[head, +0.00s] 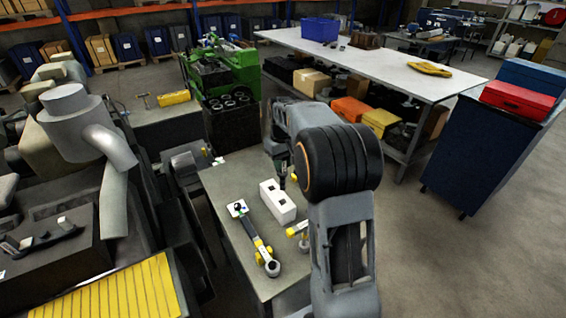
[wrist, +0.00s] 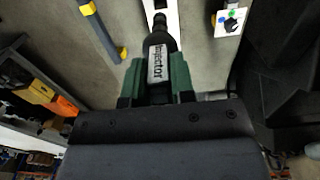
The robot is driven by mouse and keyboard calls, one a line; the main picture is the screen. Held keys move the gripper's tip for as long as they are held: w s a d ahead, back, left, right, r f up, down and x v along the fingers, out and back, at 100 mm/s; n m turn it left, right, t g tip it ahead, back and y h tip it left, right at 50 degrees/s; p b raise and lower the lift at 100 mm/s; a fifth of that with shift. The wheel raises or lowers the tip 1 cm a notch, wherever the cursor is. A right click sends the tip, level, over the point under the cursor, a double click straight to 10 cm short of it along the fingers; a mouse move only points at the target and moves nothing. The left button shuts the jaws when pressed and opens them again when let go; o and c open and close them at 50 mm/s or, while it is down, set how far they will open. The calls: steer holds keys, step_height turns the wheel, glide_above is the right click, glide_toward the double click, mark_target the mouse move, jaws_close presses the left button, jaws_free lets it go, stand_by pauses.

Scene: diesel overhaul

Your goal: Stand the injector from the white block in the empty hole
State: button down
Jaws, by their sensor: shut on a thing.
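My gripper (wrist: 158,78) has green fingers shut on a dark injector (wrist: 158,50) with a white "Injector" label, as the wrist view shows. The white block (head: 283,212) lies on the grey bench top, with dark square openings in its upper face. Part of it also shows beyond the injector in the wrist view (wrist: 174,22). In the head view the gripper hangs over the block's far end. I cannot tell whether the injector's tip is inside the block or clear of it. I cannot make out the empty hole.
A yellow-and-grey wrench-like tool (head: 262,250) lies left of the block, near a small white plate (head: 238,208). Another yellow-ended tool (head: 299,229) lies at its right. A large grey engine (head: 75,205) fills the left. A long white table (head: 380,66) stands behind.

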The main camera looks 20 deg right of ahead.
steer(key=shift+r, duration=0.5)
steer(key=shift+r+p, duration=0.1)
steer(key=shift+p, duration=0.25)
step_height(320, 180, up, 5)
steer(key=p, duration=0.4)
steer(key=shift+r, duration=0.8)
